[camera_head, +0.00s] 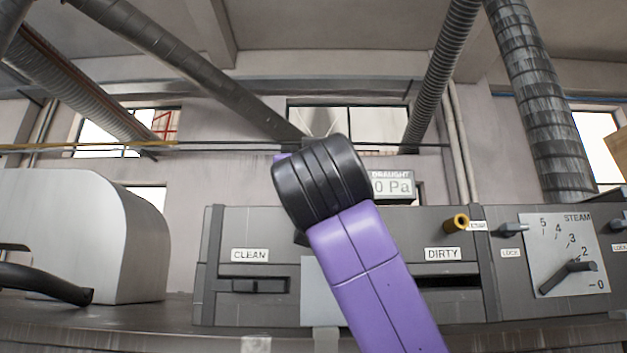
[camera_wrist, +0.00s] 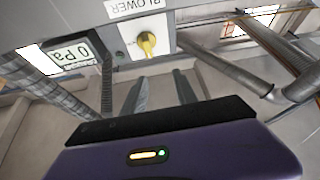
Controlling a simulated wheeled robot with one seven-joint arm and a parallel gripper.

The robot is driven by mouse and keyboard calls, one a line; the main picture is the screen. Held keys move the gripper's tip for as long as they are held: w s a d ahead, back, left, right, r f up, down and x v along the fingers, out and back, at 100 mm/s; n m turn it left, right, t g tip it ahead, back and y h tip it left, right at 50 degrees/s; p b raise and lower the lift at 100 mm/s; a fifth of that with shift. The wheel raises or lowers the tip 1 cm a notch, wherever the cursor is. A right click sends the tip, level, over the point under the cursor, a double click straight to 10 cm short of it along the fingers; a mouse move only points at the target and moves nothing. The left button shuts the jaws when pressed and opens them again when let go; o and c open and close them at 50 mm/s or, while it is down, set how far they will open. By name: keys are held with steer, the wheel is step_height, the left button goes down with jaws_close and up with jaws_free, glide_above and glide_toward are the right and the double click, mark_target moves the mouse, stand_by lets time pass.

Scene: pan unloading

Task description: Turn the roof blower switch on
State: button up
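The blower switch is a yellow knob (camera_wrist: 148,43) on a pale plate, under a white label reading BLOWER (camera_wrist: 126,6), at the top of the wrist view. My gripper (camera_wrist: 160,82) shows two dark fingers with a clear gap between them and nothing in it. The fingertips point up at the panel, below the knob in the picture, and look apart from it. In the head view my purple arm with its black joint covers the middle, so the blower switch and my gripper are hidden there.
A draught display reading 0 Pa (camera_head: 393,187) is beside my arm and also in the wrist view (camera_wrist: 73,52). A grey panel (camera_head: 220,275) has CLEAN and DIRTY slots. A brass knob (camera_head: 456,223) and a steam dial (camera_head: 562,255) are right. A rounded white housing (camera_head: 90,230) is left.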

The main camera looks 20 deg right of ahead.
steer(key=w+d+r+m+g+h+p, duration=0.1)
steer(key=w+d+p, duration=0.2)
steer(key=w, duration=0.4)
steer(key=shift+w+d, duration=0.25)
steer(key=shift+d, duration=0.05)
steer(key=shift+r, duration=0.1)
jaws_close()
